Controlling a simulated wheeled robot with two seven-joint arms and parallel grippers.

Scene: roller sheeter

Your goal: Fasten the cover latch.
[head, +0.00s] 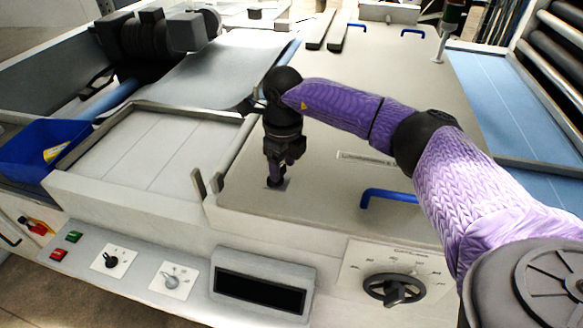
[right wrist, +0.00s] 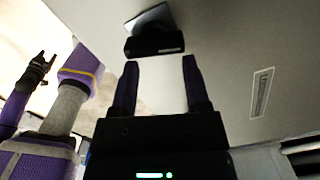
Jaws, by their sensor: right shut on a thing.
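The grey cover (head: 330,125) lies flat over the machine's right part. The cover latch (head: 279,185) is a small fitting at its front left corner, mostly hidden under my right gripper (head: 275,170). The right gripper points down there. In the right wrist view, the latch's dark block (right wrist: 155,45) and light plate sit at the tips of my right gripper (right wrist: 158,75). It is shut on the latch, though the contact is hard to see. My left gripper (right wrist: 40,68) shows small at the left of that view; its fingers are too unclear to judge.
Blue handles (head: 388,197) stand on the cover. A control panel with a dial (head: 393,289) and dark display (head: 260,291) runs along the front. A blue bin (head: 45,147) hangs at the left. A blue belt (head: 510,110) lies right of the cover.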

